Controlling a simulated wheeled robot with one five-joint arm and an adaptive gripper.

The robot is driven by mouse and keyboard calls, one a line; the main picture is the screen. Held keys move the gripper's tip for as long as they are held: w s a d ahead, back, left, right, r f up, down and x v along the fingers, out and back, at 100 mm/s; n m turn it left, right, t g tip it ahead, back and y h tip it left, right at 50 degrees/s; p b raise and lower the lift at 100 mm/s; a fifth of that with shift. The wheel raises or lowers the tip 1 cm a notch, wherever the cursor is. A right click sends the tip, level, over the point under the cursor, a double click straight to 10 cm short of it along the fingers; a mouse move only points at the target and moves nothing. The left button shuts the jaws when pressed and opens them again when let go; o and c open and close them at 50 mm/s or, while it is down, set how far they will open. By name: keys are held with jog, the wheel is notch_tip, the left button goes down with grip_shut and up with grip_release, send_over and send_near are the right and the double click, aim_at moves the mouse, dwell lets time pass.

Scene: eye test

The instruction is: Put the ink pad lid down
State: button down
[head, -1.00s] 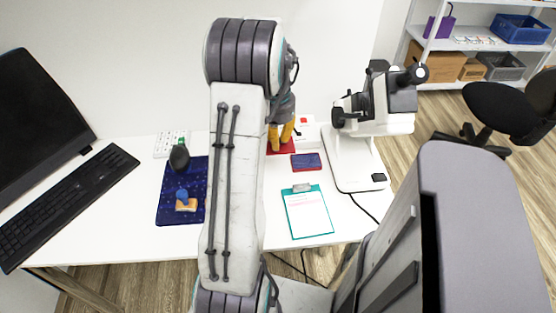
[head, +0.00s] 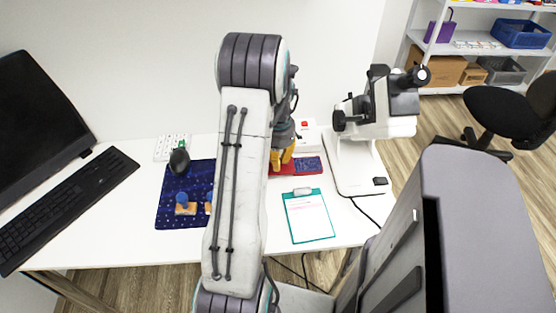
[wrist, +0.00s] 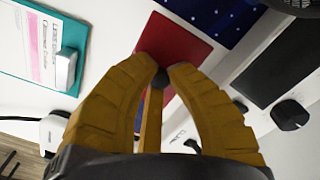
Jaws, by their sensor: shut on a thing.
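The ink pad lid is a flat red square; in the wrist view the lid (wrist: 176,42) sits at the fingertips of my gripper (wrist: 161,77), which is shut on its near edge. In the head view a strip of the red lid (head: 280,170) shows under the yellow fingers of my gripper (head: 283,157); my arm hides the rest. The ink pad (head: 308,166), dark blue with a red rim, lies on the white table just right of the lid. I cannot tell whether the lid touches the table or the pad.
A dark blue mat (head: 172,212) with blue-handled stamps lies left of my arm. A teal clipboard (head: 309,216) lies in front of the ink pad. A white microscope (head: 352,165) stands to the right, and a white box (head: 307,134) with a red button stands behind.

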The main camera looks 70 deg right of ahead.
jog(key=shift+f, duration=0.15)
jog(key=shift+f+b, duration=0.35)
jog(key=shift+b, duration=0.05)
jog(key=c, duration=1.3)
grip_release()
jog(key=shift+r, duration=0.1)
jog(key=shift+r+p, duration=0.5)
notch_tip(320, 180, up, 12)
jog(key=shift+f+p, duration=0.1)
jog(key=shift+p, duration=0.55)
jog(key=shift+w, duration=0.1)
